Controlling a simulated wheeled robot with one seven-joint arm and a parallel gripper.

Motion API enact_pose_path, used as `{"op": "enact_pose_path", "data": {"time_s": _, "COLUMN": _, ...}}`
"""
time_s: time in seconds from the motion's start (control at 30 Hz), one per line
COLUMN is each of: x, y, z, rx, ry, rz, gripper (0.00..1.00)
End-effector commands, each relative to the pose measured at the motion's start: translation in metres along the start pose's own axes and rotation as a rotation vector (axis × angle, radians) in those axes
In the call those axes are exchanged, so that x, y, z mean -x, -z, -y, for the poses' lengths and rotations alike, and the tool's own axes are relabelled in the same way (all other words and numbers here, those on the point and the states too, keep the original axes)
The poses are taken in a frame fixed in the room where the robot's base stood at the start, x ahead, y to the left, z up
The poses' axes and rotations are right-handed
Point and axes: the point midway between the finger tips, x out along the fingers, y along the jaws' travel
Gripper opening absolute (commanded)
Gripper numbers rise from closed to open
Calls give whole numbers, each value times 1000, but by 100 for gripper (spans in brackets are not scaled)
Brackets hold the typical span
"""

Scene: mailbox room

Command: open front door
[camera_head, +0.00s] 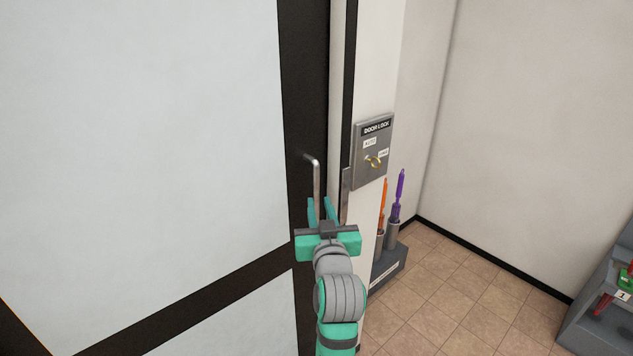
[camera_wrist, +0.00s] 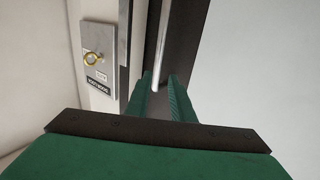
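The front door (camera_head: 140,130) has large pale panels in a dark frame and fills the left of the head view. It stands at or very near its jamb; I cannot tell if there is a small gap. A slim upright metal handle (camera_head: 316,178) is on its dark edge. My gripper (camera_head: 320,208) is at the handle's lower part, with fingers apart. In the wrist view the handle (camera_wrist: 161,45) runs down between the open green fingers (camera_wrist: 160,88). Gaps show beside it, and I see no grip on it. The handle's lower end is hidden.
A metal door lock plate (camera_head: 368,175) with a yellow key-like knob (camera_head: 373,161) is on the wall right of the door. A grey stand (camera_head: 600,315) is at lower right. Tiled floor between is clear.

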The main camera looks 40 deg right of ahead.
Motion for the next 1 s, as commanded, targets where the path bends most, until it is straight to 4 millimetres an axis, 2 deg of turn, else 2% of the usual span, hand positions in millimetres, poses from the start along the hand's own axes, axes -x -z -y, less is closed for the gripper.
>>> {"op": "enact_pose_path", "data": {"time_s": 0.1, "x": -4, "y": 9, "z": -5, "rx": 0, "ry": -4, "rz": -2, "gripper": 22}}
{"op": "enact_pose_path", "data": {"time_s": 0.27, "x": -18, "y": 9, "z": -5, "rx": -1, "ry": -4, "rz": -2, "gripper": 22}}
{"op": "enact_pose_path", "data": {"time_s": 0.7, "x": -91, "y": 9, "z": -5, "rx": -1, "ry": -4, "rz": -1, "gripper": 22}}
{"op": "enact_pose_path", "data": {"time_s": 1.0, "x": -110, "y": 9, "z": -5, "rx": 0, "ry": -4, "rz": -3, "gripper": 22}}
